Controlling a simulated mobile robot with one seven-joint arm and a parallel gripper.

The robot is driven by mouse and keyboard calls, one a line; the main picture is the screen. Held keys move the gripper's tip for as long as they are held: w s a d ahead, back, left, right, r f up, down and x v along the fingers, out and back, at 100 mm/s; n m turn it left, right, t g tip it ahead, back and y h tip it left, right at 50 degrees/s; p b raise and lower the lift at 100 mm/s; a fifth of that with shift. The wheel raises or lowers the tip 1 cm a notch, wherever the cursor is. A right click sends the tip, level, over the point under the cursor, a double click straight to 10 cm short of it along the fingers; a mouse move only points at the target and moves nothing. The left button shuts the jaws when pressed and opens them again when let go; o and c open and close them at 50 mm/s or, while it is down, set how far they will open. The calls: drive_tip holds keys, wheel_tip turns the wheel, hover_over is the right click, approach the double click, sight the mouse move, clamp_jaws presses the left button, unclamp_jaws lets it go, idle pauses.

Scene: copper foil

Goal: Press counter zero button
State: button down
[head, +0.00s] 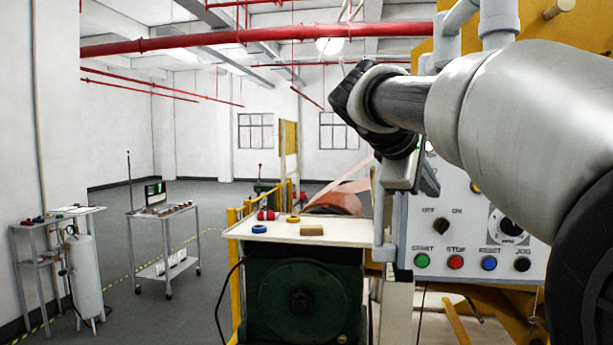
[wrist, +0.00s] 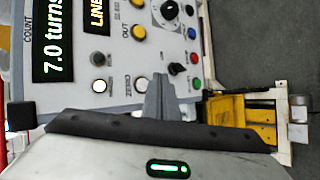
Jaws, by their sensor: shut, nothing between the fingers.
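The control panel (wrist: 75,75) shows in the wrist view, turned on its side. Its count display (wrist: 52,40) reads 7.0 turns. The label ZERO stands just left of a pale round button, the zero button (wrist: 140,84). My gripper (wrist: 160,82) is shut and empty. Its fingertips appear just right of the zero button, close to the panel; whether they touch it I cannot tell. In the head view my arm hides the panel's upper part and the zero button, while the lower panel (head: 450,225) shows.
A white-topped bench (head: 345,230) stands left of the panel.

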drive_tip(key=shift+w+d+p, duration=0.25)
drive_tip(key=shift+w+p, duration=0.05)
drive_tip(key=shift+w, duration=0.65)
idle(1.4)
drive_tip(key=shift+w+d+p, duration=0.1)
drive_tip(key=shift+w+p, duration=0.2)
drive_tip(key=shift+w, duration=0.1)
drive_tip(key=shift+w+d+p, duration=0.15)
drive_tip(key=shift+w+p, duration=0.2)
drive_tip(key=shift+w, duration=0.1)
idle(0.6)
drive_tip(key=shift+s, duration=0.1)
drive_tip(key=shift+s+a+b, duration=0.25)
drive_tip(key=shift+s+b, duration=0.15)
drive_tip(key=shift+s, duration=0.35)
drive_tip(key=shift+s, duration=0.1)
